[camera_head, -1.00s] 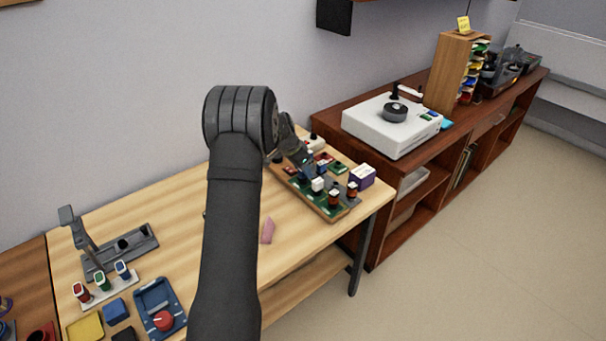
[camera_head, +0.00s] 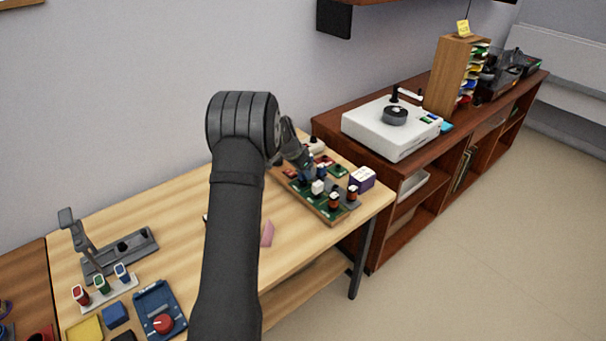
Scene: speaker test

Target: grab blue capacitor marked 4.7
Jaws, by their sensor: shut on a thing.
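My gripper (camera_head: 306,170) reaches down over the circuit board tray (camera_head: 331,216) at the right end of the wooden table. It is shut on a small blue part, seemingly the blue capacitor, at the board. The fingers and wrist hide most of it, and no 4.7 marking can be read at this size. Several other parts stand on the board close by, among them a white one (camera_head: 318,187) and an orange-brown one (camera_head: 334,200).
A purple and white box (camera_head: 362,179) stands right of the board. A pink piece (camera_head: 267,233) lies on the table beside my arm. A grey stand (camera_head: 120,250), a row of small colored parts (camera_head: 102,286) and a blue device (camera_head: 160,310) are at the left. Mid-table is mostly clear.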

